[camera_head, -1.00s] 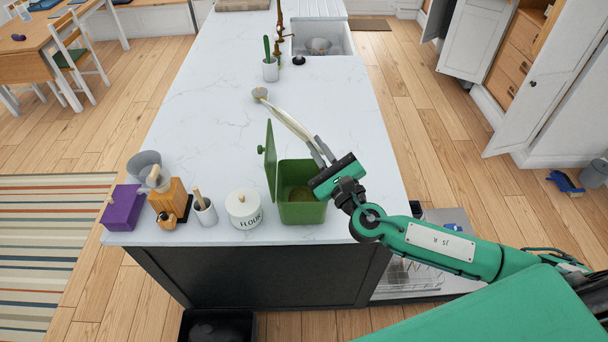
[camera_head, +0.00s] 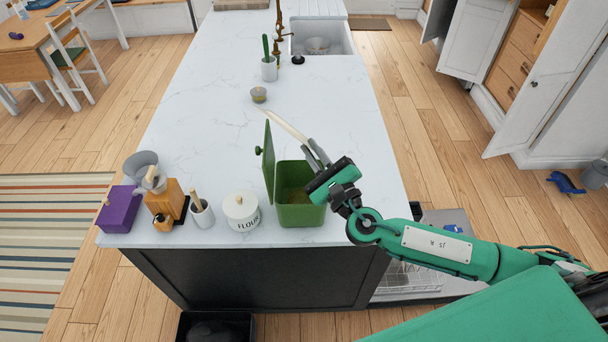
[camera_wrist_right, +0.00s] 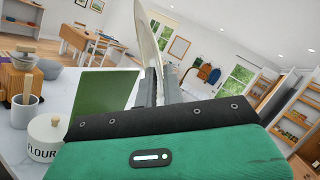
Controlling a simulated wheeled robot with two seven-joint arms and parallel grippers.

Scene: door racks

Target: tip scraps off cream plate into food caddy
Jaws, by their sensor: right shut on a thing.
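My right gripper (camera_head: 318,160) is shut on the cream plate (camera_head: 285,125), which shows nearly edge-on in the head view. In the right wrist view the plate (camera_wrist_right: 146,45) stands steeply tilted between the fingers. No scraps can be made out on it. The green food caddy (camera_head: 300,213) stands on the near part of the island with its lid (camera_head: 269,160) swung up at its left side. The plate is above and behind the caddy opening. Something brownish shows inside the caddy, partly hidden by my gripper. My left gripper is not in view.
A flour jar (camera_head: 240,211), a white pot with a utensil (camera_head: 202,213), a wooden coffee stand (camera_head: 168,203) and a purple box (camera_head: 121,210) line the counter left of the caddy. The middle of the counter (camera_head: 205,110) is clear.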

